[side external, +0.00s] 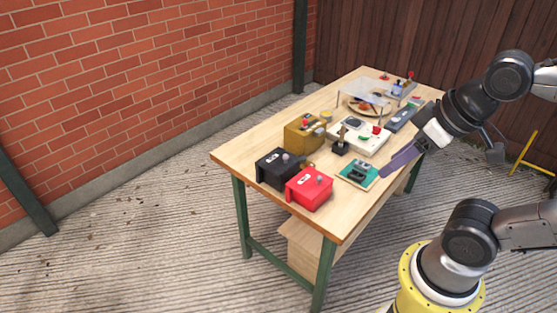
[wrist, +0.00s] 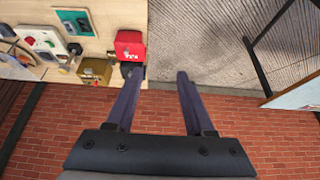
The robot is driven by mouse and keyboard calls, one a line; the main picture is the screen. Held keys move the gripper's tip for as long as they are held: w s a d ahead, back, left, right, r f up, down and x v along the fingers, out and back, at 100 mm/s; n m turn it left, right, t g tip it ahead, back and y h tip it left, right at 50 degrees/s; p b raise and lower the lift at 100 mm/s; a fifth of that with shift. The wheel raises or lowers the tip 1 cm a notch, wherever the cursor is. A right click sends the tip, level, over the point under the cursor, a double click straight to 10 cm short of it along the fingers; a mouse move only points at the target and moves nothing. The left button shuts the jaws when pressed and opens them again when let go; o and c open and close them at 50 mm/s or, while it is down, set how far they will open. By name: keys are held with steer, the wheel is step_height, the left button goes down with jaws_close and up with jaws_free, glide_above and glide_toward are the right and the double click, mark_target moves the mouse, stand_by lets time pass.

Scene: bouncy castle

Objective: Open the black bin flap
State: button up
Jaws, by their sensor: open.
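The black bin (side external: 272,172) stands on the near left part of the wooden table in the side view, with a small grey knob on top. Its flap looks closed, but it is too small to be sure. In the wrist view it is mostly hidden behind the left finger. My gripper (side external: 385,171) is over the table's right side, to the right of the bin and apart from it, with its purple fingers pointing down and left. In the wrist view my gripper (wrist: 157,73) has its fingers wide apart with nothing between them.
A red bin (side external: 309,189) stands right beside the black one, also in the wrist view (wrist: 130,44). A mustard-brown box (side external: 304,133) is behind. A green board (side external: 357,173), a white panel (side external: 358,135) and a clear-topped stand (side external: 367,90) crowd the table. A brick wall (side external: 150,80) lies beyond.

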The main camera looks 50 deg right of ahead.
steer(key=w+r, duration=0.9)
steer(key=m+g+y, duration=0.2)
steer(key=g, duration=0.3)
glide_above(286, 151)
steer(key=s+a, duration=0.2)
steer(key=s, duration=0.2)
step_height(286, 151, down, 20)
steer(key=f, duration=0.4)
steer(key=a+f, duration=0.1)
steer(key=f, duration=0.3)
steer(key=a+f, duration=0.1)
steer(key=f, duration=0.4)
steer(key=shift+w+a, duration=0.15)
steer(key=shift+c, duration=0.3)
